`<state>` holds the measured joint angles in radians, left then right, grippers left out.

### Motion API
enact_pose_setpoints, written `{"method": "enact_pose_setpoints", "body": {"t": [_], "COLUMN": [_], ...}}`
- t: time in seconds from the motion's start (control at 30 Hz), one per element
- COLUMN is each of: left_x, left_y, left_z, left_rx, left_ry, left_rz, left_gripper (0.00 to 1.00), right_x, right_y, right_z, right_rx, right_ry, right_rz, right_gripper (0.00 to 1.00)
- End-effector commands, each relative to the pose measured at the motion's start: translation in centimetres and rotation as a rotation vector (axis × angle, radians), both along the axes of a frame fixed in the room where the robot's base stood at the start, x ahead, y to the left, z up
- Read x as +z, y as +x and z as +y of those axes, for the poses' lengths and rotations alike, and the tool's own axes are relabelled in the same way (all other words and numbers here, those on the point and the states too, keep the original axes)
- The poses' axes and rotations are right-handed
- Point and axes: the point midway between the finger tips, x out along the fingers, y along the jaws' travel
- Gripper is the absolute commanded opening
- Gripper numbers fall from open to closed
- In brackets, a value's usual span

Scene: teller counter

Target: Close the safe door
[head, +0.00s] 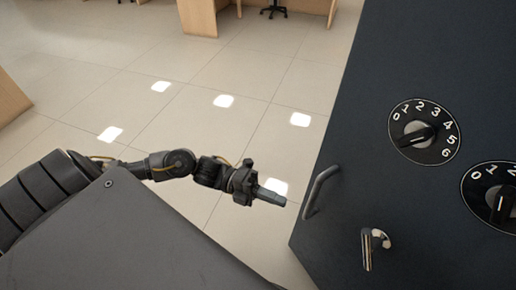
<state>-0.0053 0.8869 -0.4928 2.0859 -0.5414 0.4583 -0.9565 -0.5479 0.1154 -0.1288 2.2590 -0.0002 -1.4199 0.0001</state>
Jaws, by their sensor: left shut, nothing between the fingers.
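The dark safe door (350,140) fills the right side of the head view, its outer face toward me. It bears a bar handle (320,191) near its left edge, a small metal lever (368,250) below, and two numbered dials (424,130). My left gripper (272,196) is shut and empty, a little left of the bar handle and apart from it in the picture. The safe body and the door's hinge side are out of view, so I cannot tell how far open the door is. My right gripper is not in view.
Tiled floor (240,75) lies open to the left of the door. A wooden desk (205,15) and an office chair (274,9) stand far back at the top. A wooden piece of furniture (10,100) shows at the left edge.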

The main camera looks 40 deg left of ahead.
Motion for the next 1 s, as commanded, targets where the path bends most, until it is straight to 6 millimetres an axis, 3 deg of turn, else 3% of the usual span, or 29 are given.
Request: {"method": "enact_pose_setpoints", "body": {"t": [0.1,0.33,1.0], "left_x": [0.2,0.0,-0.2], "left_y": [0.7,3.0,4.1], "left_z": [-2.1,-3.5,-3.9], "left_rx": [0.0,0.0,-0.004], "left_ry": [-0.003,-0.001,0.0], "left_rz": [-0.003,-0.001,-0.001], "left_gripper": [0.0,0.0,0.0], "right_x": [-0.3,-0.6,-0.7], "right_y": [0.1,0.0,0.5], "right_z": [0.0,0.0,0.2], "right_rx": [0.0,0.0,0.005], "right_ry": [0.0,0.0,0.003], "right_rz": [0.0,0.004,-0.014], "right_gripper": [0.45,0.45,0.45]}}
